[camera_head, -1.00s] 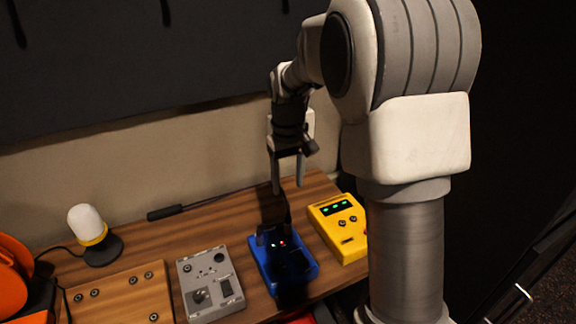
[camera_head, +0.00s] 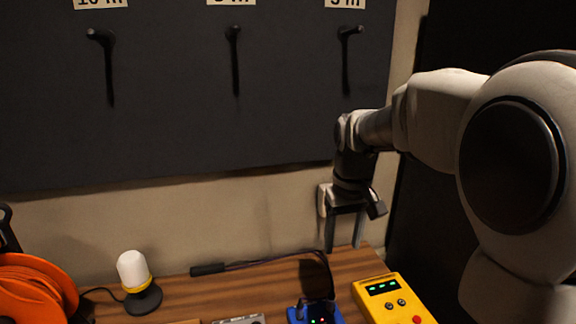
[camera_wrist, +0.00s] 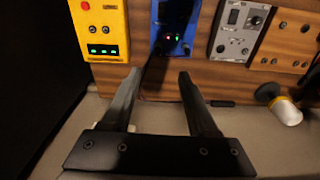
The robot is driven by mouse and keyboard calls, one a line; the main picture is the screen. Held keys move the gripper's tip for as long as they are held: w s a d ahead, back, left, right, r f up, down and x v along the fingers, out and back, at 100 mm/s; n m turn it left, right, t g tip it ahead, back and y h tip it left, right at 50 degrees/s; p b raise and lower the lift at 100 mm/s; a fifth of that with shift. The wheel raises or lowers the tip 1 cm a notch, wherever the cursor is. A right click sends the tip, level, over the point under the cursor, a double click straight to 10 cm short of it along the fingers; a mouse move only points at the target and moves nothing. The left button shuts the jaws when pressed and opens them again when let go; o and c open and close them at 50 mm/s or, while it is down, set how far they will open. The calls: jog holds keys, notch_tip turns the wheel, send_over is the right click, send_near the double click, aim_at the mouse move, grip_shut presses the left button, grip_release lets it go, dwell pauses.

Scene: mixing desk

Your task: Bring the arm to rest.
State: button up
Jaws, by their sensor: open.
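My gripper (camera_head: 345,232) hangs at the end of my arm, above the back right part of the wooden desk (camera_head: 262,284), in front of the beige wall. In the wrist view my gripper (camera_wrist: 158,80) shows its two dark fingers spread apart with nothing held between them. A blue box (camera_wrist: 172,28) with a red and a green light lies beyond the fingertips. A yellow box (camera_wrist: 98,28) with green displays is beside it. Both fingers look clear of the boxes.
A white-topped lamp (camera_head: 133,270) and an orange reel (camera_head: 35,290) stand at the left. A dark cable with a black plug (camera_head: 208,269) lies along the desk's back. A dark board (camera_head: 180,90) with several hooks covers the wall above. A grey box (camera_wrist: 240,30) sits beside the blue one.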

jog(key=s+r+m+t, duration=0.1)
jog(key=s+r+t, duration=0.2)
jog(key=s, duration=1.7)
jog(key=shift+s+m+t, duration=0.2)
jog(key=shift+m+t, duration=0.2)
jog(key=shift+t, duration=0.4)
